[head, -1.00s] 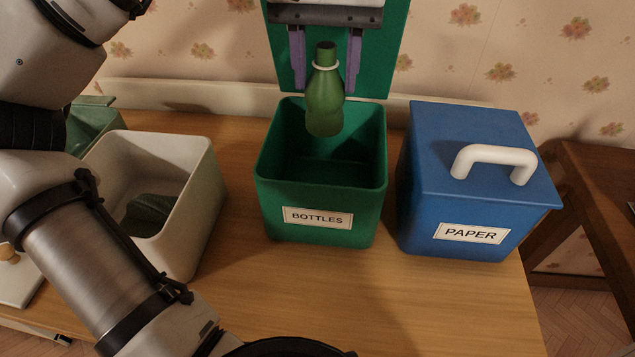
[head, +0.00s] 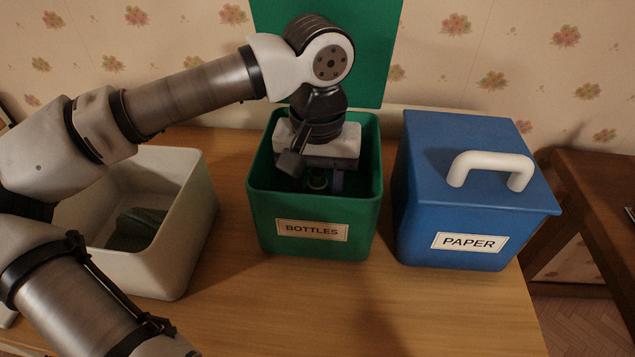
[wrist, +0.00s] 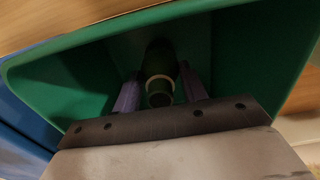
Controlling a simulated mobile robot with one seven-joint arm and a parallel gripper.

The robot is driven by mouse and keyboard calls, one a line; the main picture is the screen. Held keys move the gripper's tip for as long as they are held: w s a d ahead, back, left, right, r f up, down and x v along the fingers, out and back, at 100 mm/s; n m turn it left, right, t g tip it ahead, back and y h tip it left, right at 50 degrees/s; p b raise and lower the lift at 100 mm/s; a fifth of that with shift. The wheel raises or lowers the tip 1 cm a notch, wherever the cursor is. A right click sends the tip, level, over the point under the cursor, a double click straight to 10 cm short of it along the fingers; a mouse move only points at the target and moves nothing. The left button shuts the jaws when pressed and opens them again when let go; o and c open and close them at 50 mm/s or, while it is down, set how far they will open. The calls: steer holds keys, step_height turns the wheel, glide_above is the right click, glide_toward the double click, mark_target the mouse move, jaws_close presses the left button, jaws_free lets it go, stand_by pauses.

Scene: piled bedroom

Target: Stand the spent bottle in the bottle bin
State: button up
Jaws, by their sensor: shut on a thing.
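The green bottle bin (head: 313,222), labelled BOTTLES, stands on the wooden table with its lid raised behind it. My gripper (head: 322,182) is lowered inside the bin, with its purple fingers partly hidden by the front wall. Whether the bottle's base touches the bin floor is hidden.
A blue bin (head: 455,235) labelled PAPER, with its lid on and a white handle, stands close on the right. A pale open bin (head: 187,235) holding a dark green item (head: 135,230) stands on the left. The table front is clear.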

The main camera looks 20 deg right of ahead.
steer(key=shift+f, duration=0.1)
steer(key=shift+f, duration=0.15)
steer(key=o, duration=1)
step_height(320, 180, up, 12)
steer(key=shift+r, duration=0.2)
